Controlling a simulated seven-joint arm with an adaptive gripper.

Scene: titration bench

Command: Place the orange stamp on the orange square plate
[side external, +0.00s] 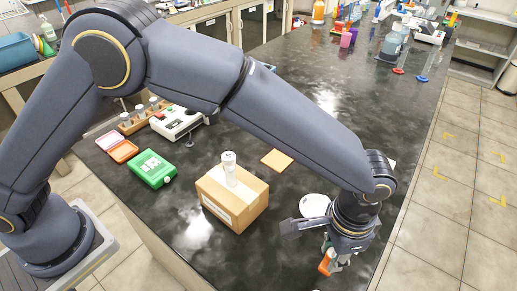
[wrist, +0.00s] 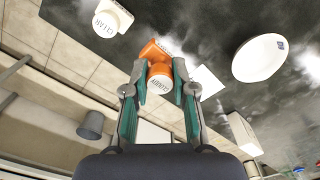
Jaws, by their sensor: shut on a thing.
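The orange stamp (wrist: 158,64) is between the fingertips of my gripper (wrist: 160,82) in the wrist view, with a white lettered label on its end facing the camera. In the side view the stamp (side external: 325,263) shows at my gripper (side external: 334,262), near the bench's front right edge. My gripper is shut on it. I cannot tell whether the stamp touches the bench. A flat, pale orange square plate (side external: 277,159) lies on the black bench, behind and left of my gripper, with nothing on it.
A white round dish (side external: 314,205) lies close by. A green case (side external: 152,169) and an orange open pad (side external: 123,151) lie farther left. A white lettered stamp (wrist: 112,19) shows in the wrist view.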

